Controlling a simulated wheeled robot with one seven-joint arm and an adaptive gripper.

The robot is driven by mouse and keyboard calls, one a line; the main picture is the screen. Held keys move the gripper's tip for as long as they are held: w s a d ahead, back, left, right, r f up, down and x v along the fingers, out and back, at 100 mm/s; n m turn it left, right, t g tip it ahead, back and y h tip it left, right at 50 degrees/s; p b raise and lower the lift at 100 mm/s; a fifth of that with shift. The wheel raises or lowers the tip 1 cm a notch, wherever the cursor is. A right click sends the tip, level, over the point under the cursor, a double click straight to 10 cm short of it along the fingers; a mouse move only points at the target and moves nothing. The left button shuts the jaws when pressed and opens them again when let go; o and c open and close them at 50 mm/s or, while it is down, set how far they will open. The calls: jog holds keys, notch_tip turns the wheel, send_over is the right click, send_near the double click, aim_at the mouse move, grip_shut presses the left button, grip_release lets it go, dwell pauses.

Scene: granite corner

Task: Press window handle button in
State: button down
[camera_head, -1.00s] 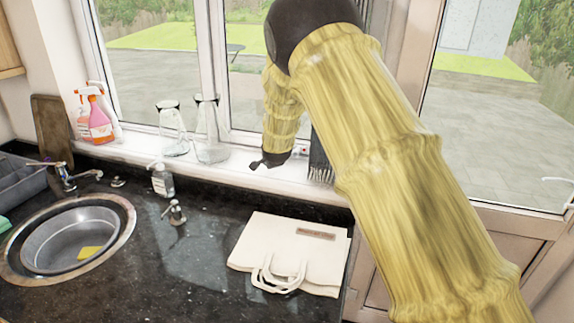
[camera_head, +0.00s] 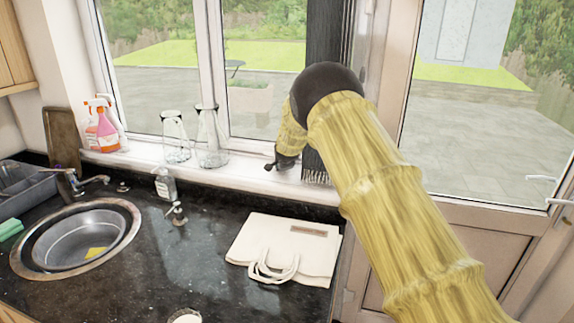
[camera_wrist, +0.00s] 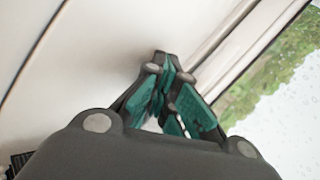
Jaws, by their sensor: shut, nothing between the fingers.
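The window (camera_head: 250,75) is a white-framed pane behind the counter. I cannot make out its handle or button in either view; my arm and gripper cover part of the lower frame. My gripper (camera_head: 277,164) is just above the white sill, at the lower right of the window, with its fingers pointing left. In the wrist view my gripper (camera_wrist: 163,62) is shut and empty, its teal-padded fingers together. The fingertips are over or close to a pale frame surface (camera_wrist: 115,45); whether they touch it I cannot tell.
Two glass vessels (camera_head: 212,140) stand on the sill left of my gripper. A dark hanging strip (camera_head: 325,45) is right behind my arm. A white bag (camera_head: 285,245) lies on the black counter. Spray bottles (camera_head: 103,128) and a round sink (camera_head: 85,240) are at left.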

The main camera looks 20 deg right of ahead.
jog(key=v, duration=0.6)
jog(key=shift+d+r, duration=0.1)
jog(key=shift+d, duration=0.15)
jog(key=x, duration=0.4)
jog(key=shift+a+f, duration=0.2)
jog(key=shift+f, duration=0.05)
jog(key=shift+w+d, duration=0.1)
jog(key=shift+w, duration=0.05)
jog(key=shift+d, duration=0.1)
jog(key=shift+v, duration=1.6)
jog(key=shift+x, duration=1.1)
jog(key=shift+w+f, duration=0.2)
jog(key=shift+f, duration=0.1)
jog(key=shift+s+d+r+b, duration=0.1)
jog(key=shift+s+r+b, duration=0.05)
jog(key=shift+r+b, duration=0.15)
jog(key=shift+x, duration=1)
jog(key=shift+b, duration=0.3)
jog(key=shift+s+r, duration=0.1)
jog(key=shift+s, duration=0.05)
